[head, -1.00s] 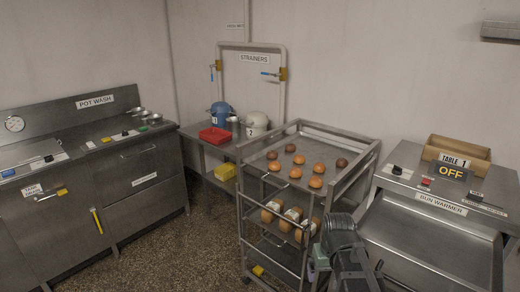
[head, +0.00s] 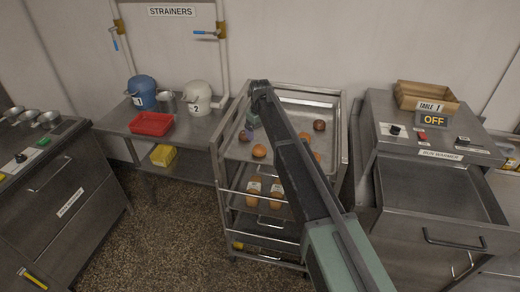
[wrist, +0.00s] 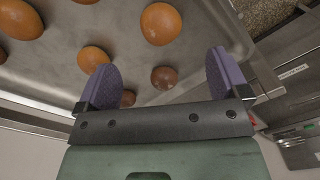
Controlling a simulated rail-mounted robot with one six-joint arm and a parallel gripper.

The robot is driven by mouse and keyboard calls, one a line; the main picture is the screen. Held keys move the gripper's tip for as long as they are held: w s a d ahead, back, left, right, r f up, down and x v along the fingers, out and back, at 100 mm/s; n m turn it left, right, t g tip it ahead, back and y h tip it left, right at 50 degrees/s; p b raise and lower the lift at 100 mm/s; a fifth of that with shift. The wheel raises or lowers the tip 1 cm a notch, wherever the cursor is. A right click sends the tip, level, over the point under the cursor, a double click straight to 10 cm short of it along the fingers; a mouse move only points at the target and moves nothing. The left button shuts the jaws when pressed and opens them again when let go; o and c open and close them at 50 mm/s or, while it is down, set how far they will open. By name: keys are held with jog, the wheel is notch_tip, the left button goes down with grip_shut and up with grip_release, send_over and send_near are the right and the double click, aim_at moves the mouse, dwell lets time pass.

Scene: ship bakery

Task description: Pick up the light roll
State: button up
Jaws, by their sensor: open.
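Several light orange-brown rolls lie on the top tray (head: 285,104) of the steel rack. One light roll (head: 259,151) shows near the tray's front left, and another (head: 317,157) is partly behind my arm. In the wrist view, one light roll (wrist: 160,23) lies beyond my fingertips and another (wrist: 93,60) beside the left finger. A dark brown roll (wrist: 163,77) and part of another dark roll (wrist: 128,97) appear between the fingers. My gripper (wrist: 162,72) is open and empty over the tray. My arm hides some rolls in the head view.
Bread loaves (head: 253,190) sit on a lower rack shelf. The rack has raised metal rails. The bun warmer (head: 440,190) stands at the right with a wooden box (head: 424,92) on it. A red tray (head: 152,123) and pots are on the left table.

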aim_at(259, 146)
jog(key=f+b, duration=0.5)
jog(key=f, duration=0.1)
jog(key=f+b, duration=0.3)
jog(key=f, duration=0.1)
jog(key=shift+w+a+f+b, duration=0.1)
jog(key=shift+w+a+b, duration=0.15)
jog(key=shift+b, duration=0.05)
jog(key=shift+r, duration=0.25)
jog(key=c, duration=1)
